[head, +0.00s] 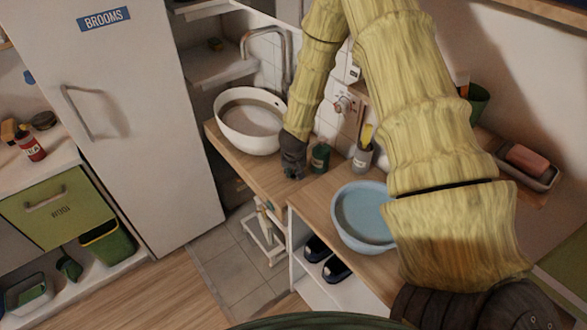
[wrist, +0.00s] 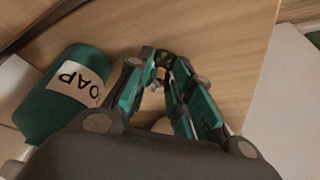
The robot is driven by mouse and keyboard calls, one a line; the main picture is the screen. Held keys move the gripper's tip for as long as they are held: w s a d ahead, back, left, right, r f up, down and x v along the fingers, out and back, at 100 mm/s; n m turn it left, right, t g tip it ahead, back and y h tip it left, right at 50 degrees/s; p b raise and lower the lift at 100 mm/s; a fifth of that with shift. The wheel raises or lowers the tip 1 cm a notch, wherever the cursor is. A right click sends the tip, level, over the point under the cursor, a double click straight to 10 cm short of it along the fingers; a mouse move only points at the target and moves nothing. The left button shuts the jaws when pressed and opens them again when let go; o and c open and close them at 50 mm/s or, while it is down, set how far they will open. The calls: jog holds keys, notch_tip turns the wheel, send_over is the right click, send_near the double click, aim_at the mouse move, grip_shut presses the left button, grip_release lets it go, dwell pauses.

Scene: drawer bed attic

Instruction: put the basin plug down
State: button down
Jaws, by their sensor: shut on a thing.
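My gripper (head: 292,172) is low over the wooden counter, between the white basin and a small green bottle. In the wrist view its teal fingers (wrist: 163,62) come together at the tips on a small, partly hidden thing, which I take to be the basin plug (wrist: 160,73). The fingertips are at or just above the wood; I cannot tell whether the plug touches it. In the head view the plug is hidden by my gripper. The white basin (head: 262,141) stands behind and left of my gripper, under a tap.
The green soap bottle (head: 320,157) is close to the right of my gripper; it lies left in the wrist view (wrist: 65,95). A cup with brushes (head: 362,158) and a blue bowl (head: 350,235) are farther right. The counter's front edge (head: 262,188) is near.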

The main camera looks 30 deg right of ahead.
jog(key=shift+a+r, duration=0.1)
jog(key=c, duration=1.3)
grip_release()
jog(key=shift+r, duration=0.3)
jog(key=b+v, duration=0.2)
jog(key=v, duration=0.9)
jog(key=shift+s+a+r, duration=0.1)
jog(key=shift+s+r, duration=0.05)
jog(key=shift+r, duration=0.05)
